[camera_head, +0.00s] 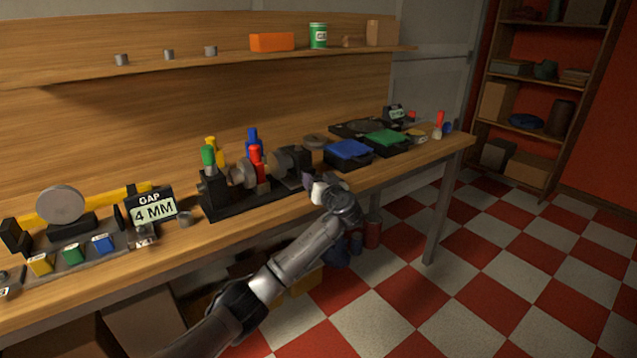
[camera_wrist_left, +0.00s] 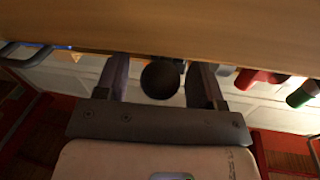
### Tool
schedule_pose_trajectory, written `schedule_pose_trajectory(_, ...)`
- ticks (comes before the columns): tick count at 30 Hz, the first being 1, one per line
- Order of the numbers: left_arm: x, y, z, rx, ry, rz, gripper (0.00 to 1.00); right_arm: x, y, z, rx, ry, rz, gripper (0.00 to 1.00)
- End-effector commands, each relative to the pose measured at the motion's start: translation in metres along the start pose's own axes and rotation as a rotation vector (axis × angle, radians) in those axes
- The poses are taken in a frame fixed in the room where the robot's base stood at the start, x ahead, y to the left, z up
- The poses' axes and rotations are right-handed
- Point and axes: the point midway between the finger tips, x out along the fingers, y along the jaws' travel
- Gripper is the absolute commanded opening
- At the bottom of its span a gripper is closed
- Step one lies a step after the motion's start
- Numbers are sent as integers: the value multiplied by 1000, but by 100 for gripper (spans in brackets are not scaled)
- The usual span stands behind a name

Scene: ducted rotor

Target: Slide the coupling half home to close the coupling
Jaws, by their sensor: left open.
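The coupling rig stands on the bench on a black base (camera_head: 262,196). A grey round coupling half (camera_head: 241,173) sits on the left and a larger dark grey round part (camera_head: 284,164) on the right, with a red-topped part (camera_head: 257,156) near the space between them. My left gripper (camera_head: 308,182) is at the rig's right end, by the bench's front edge. In the left wrist view its two fingers stand apart, with a dark round knob (camera_wrist_left: 160,79) between them. I cannot tell whether they touch it. My right gripper is not in view.
Green, yellow and blue upright handles (camera_head: 252,140) stand around the rig. A sign reading "GAP 4 MM" (camera_head: 152,209) stands left of it. Blue (camera_head: 348,152) and green (camera_head: 388,138) trays lie to the right. A shelf (camera_head: 200,62) runs above.

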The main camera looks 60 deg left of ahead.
Motion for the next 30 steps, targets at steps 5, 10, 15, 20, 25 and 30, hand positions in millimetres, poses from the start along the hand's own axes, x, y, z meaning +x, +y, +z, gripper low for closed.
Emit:
schedule_pose_trajectory(5,0,0,0,0,0,0,62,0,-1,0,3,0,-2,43)
schedule_pose_trajectory(10,0,0,0,0,0,0,50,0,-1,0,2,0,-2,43)
schedule_pose_trajectory(15,0,0,0,0,0,0,34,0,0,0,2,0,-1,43)
schedule_pose_trajectory(20,0,0,0,0,0,0,18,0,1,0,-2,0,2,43)
schedule_pose_trajectory(25,0,0,0,0,0,0,2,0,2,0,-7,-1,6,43)
schedule_pose_trajectory(30,-2,1,0,0,0,3,0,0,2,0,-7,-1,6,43)
